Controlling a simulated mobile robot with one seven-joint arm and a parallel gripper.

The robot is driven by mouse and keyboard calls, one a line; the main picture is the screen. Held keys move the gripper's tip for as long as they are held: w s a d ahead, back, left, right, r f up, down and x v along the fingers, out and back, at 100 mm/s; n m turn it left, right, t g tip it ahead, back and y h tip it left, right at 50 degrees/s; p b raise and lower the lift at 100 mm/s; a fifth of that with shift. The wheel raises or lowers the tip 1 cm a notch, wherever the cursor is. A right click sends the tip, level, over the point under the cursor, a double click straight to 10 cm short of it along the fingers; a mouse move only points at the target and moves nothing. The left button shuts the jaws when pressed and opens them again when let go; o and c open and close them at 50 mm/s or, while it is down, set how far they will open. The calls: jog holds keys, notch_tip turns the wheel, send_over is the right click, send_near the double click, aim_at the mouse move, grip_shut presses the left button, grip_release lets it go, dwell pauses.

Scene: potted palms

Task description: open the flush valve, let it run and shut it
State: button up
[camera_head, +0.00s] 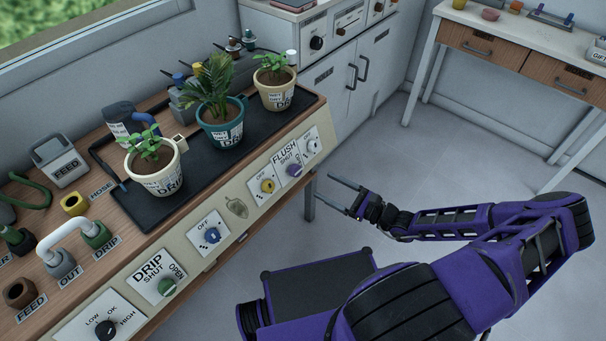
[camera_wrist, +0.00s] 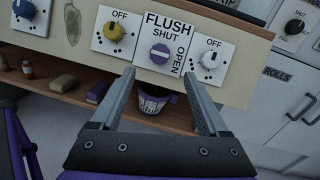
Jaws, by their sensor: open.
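The flush valve is a purple knob (camera_head: 294,170) on a white plate marked FLUSH, SHUT and OPEN, on the bench's front panel. In the wrist view the purple knob (camera_wrist: 159,54) shows straight ahead, just beyond and between my fingertips. SHUT is printed above it and OPEN to its right. I cannot tell for sure which word its mark points at. My gripper (camera_head: 324,189) is open and empty, in front of the panel and apart from the knob. Its two fingers also show in the wrist view (camera_wrist: 160,74), spread to either side of the knob.
A yellow knob (camera_wrist: 113,31) and a white knob (camera_wrist: 209,60) flank the valve. A green DRIP knob (camera_head: 167,287) is farther left. Potted plants stand on a black tray (camera_head: 161,209) above. The floor in front is clear.

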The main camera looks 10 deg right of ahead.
aim_at(299, 172)
jog(key=x, duration=0.9)
jog(key=shift+w+b, duration=0.1)
jog(key=shift+b, duration=0.2)
grip_shut()
